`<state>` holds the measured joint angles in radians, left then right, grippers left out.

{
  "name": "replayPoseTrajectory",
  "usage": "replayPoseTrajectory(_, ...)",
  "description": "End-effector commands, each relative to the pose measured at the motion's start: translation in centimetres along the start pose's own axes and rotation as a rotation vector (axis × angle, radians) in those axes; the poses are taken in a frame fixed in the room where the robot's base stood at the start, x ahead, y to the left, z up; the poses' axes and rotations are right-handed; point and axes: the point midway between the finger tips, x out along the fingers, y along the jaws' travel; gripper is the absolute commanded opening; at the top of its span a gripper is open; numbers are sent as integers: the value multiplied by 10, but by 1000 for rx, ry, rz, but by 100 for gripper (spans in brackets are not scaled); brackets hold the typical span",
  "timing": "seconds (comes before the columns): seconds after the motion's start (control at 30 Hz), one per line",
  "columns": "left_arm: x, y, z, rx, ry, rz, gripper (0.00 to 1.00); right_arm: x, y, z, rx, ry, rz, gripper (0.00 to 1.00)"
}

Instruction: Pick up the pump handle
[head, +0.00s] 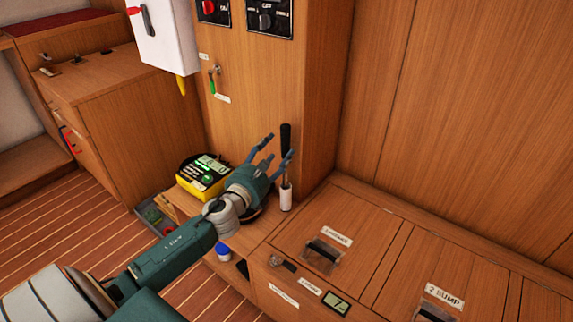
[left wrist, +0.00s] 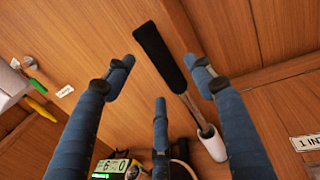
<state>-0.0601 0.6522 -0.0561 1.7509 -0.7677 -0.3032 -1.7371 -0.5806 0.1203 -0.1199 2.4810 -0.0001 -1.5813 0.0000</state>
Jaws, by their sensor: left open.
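The pump handle (head: 286,138) has a black grip on a thin metal rod. It stands upright in a white holder (head: 286,198) by the corner of the wooden cabinet. My left gripper (head: 279,148) is open and empty just left of the handle, fingers spread. In the left wrist view the black grip (left wrist: 160,52) shows between the outer blue fingers, beyond them. The rod runs down to the white holder (left wrist: 213,146), partly behind the right finger. I cannot tell whether any finger touches it. My right gripper is not in view.
A yellow device with a lit display (head: 203,177) stands left of my gripper, with a dark coiled hose close by. A white box (head: 165,35) hangs on the cabinet at upper left. The labelled locker top (head: 370,225) is mostly flat at right.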

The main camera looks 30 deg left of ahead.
Motion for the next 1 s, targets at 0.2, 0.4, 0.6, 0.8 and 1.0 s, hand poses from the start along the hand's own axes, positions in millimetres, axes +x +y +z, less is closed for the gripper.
replayPoseTrajectory(0.2,25,-1,-4,-3,-2,2,54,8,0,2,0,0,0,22)
replayPoseTrajectory(0.4,50,-1,-4,-2,-1,1,54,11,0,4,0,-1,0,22)
replayPoseTrajectory(0.6,54,-2,-5,-1,1,0,54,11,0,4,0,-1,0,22)
replayPoseTrajectory(0.8,53,-2,-4,-2,1,0,35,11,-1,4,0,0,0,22)
replayPoseTrajectory(1.0,53,-2,-3,-2,-1,0,2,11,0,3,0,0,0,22)
